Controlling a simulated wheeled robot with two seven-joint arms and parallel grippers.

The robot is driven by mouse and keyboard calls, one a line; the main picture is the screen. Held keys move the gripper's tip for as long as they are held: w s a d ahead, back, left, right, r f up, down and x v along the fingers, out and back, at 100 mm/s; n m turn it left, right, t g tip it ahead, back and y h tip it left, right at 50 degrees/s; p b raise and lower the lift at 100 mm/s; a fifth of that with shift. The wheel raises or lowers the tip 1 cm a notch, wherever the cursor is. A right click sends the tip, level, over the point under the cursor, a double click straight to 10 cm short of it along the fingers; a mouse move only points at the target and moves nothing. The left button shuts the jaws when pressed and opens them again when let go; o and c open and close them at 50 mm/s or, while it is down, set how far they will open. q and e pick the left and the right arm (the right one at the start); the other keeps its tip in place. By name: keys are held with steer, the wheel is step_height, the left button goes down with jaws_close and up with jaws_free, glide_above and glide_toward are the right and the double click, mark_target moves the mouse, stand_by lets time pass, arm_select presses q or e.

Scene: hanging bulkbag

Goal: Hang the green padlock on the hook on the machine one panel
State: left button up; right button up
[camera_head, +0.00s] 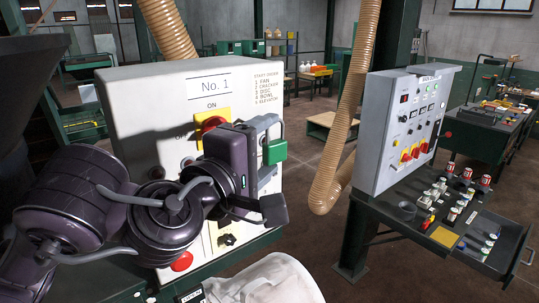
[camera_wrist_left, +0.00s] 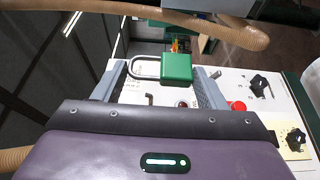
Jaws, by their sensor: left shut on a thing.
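The green padlock (camera_head: 275,151) is in my left gripper (camera_head: 267,150), in front of the machine one panel (camera_head: 135,88) labelled "No. 1". In the left wrist view, the padlock (camera_wrist_left: 176,68) lies sideways between the two grey fingers (camera_wrist_left: 160,88), its silver shackle pointing left. The fingers are shut on it. A small dark bent piece that looks like the hook (camera_wrist_left: 150,99) shows on the panel below the shackle in that view, apart from it. My arm covers that part of the panel in the head view. My right gripper is not in view.
A red-and-yellow switch (camera_head: 212,122) and a red button (camera_head: 181,261) are on the panel near my arm. A second control panel (camera_head: 395,130) stands at the right above an open drawer (camera_head: 490,268) of small items. A ribbed beige hose (camera_head: 328,185) hangs between them.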

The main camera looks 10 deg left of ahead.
arm_select(q)
steer(key=w+a+f+b, duration=0.1)
steer(key=w+a+b, duration=0.3)
steer(key=b, duration=0.3)
steer(key=shift+w+a+f, duration=0.2)
steer(key=shift+a+f, duration=0.05)
steer(key=shift+a, duration=0.6)
stand_by(0.5)
steer(key=o, duration=1.1)
